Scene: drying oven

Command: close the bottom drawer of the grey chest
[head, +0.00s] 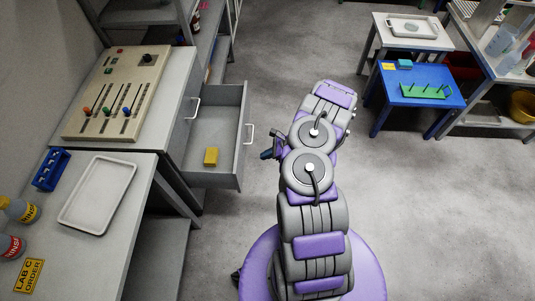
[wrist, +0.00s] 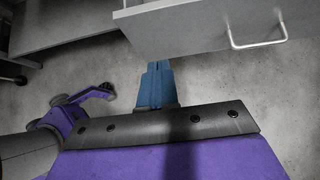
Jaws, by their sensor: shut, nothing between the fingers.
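The grey chest (head: 183,125) stands at the left in the head view.
A control panel with sliders (head: 117,92) lies on the chest top. The near bench carries a white tray (head: 66,222) and a blue rack (head: 51,169). A blue table (head: 392,98) and a white table (head: 380,27) stand at the back right. The floor between is clear.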

